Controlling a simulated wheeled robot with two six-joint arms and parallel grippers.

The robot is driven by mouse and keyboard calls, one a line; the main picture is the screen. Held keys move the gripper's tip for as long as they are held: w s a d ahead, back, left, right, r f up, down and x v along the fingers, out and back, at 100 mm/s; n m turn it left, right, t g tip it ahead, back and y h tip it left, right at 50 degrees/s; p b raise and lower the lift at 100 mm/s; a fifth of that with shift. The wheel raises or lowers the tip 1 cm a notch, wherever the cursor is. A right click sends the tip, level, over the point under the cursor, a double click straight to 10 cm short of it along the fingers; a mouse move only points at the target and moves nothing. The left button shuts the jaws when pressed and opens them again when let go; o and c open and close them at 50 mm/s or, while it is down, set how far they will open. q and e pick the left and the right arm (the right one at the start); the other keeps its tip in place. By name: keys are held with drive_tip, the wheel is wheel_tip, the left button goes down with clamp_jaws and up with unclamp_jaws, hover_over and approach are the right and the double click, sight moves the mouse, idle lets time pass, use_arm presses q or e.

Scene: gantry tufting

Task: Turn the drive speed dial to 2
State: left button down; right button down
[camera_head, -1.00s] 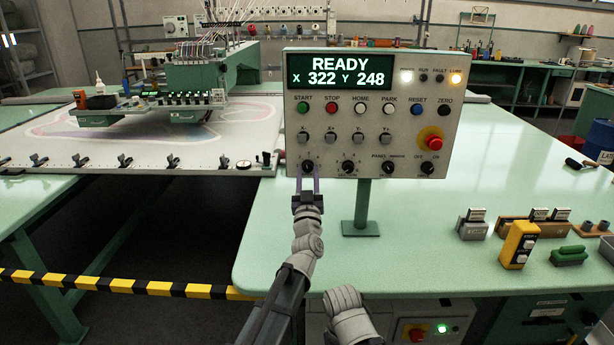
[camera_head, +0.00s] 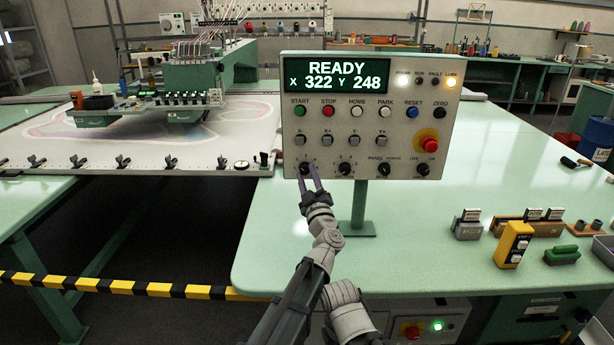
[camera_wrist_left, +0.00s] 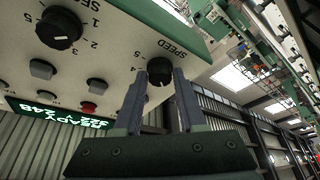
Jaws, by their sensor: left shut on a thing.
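The control panel (camera_head: 470,62) stands on a post above the green table. A black dial (camera_head: 305,168) sits at the left end of its bottom row. My left gripper (camera_head: 310,178) reaches up to this dial, its fingers tilted to the left. In the left wrist view, the dial (camera_wrist_left: 160,72) is between the fingertips of my left gripper (camera_wrist_left: 160,85), under the upside-down word SPEED. Its pointer and part of its scale are hard to read. A second numbered dial (camera_wrist_left: 59,28) shows beside it, apart from the fingers. My right gripper is not in view.
Black dial two (camera_head: 345,169) is close to the right of the held dial. The table (camera_head: 450,200) is clear around the panel post.

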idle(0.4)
use_arm(q)
drive_tip(key=c, duration=0.5)
unclamp_jaws()
